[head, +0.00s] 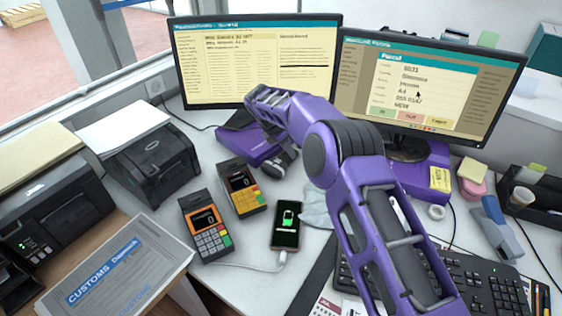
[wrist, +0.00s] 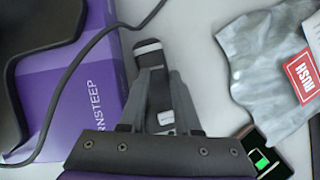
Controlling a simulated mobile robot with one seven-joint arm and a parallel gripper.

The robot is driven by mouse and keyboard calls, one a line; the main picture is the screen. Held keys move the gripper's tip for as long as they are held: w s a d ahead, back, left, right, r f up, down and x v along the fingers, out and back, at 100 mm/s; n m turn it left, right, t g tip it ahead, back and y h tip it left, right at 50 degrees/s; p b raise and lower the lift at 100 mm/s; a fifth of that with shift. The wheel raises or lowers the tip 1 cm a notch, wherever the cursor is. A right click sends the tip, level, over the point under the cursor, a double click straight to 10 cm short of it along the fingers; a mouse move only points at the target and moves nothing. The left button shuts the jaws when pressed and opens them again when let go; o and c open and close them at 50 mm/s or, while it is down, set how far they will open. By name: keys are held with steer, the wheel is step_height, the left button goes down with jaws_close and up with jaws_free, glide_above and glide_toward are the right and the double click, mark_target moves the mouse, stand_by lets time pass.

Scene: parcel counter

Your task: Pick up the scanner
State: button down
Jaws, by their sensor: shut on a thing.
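My gripper (head: 277,148) reaches down to the white counter behind the phone, beside the purple monitor base. In the wrist view my gripper (wrist: 157,78) is shut on a narrow dark thing with pale grey parts, which looks like the scanner (wrist: 148,52). Its far end sticks out past the fingertips, and the rest is partly hidden between the fingers. In the head view the scanner (head: 283,165) shows only as a small dark shape under my gripper. I cannot tell whether it touches the counter.
A phone (head: 287,226) and two card terminals (head: 206,226) (head: 241,187) are nearby. A grey bag (head: 317,206) with a RUSH label (wrist: 304,76) lies to the right. A black cable (wrist: 75,78) crosses the purple base (wrist: 98,85). Two monitors (head: 255,62) (head: 425,85) stand behind.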

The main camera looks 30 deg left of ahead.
mark_target(290, 160)
steer(key=f, duration=0.1)
steer(key=s+d+f, duration=0.1)
steer(key=shift+d+f, duration=0.1)
steer(key=shift+f, duration=0.25)
step_height(290, 160, up, 10)
steer(key=p, duration=0.1)
steer(key=shift+a+r+p, duration=0.15)
steer(key=shift+a+p, duration=0.15)
steer(key=shift+a, duration=0.05)
steer(key=c, duration=1.5)
jaws_free()
steer(key=shift+w, duration=0.1)
steer(key=shift+c, duration=0.2)
steer(key=o, duration=1.2)
steer(key=shift+r, duration=0.15)
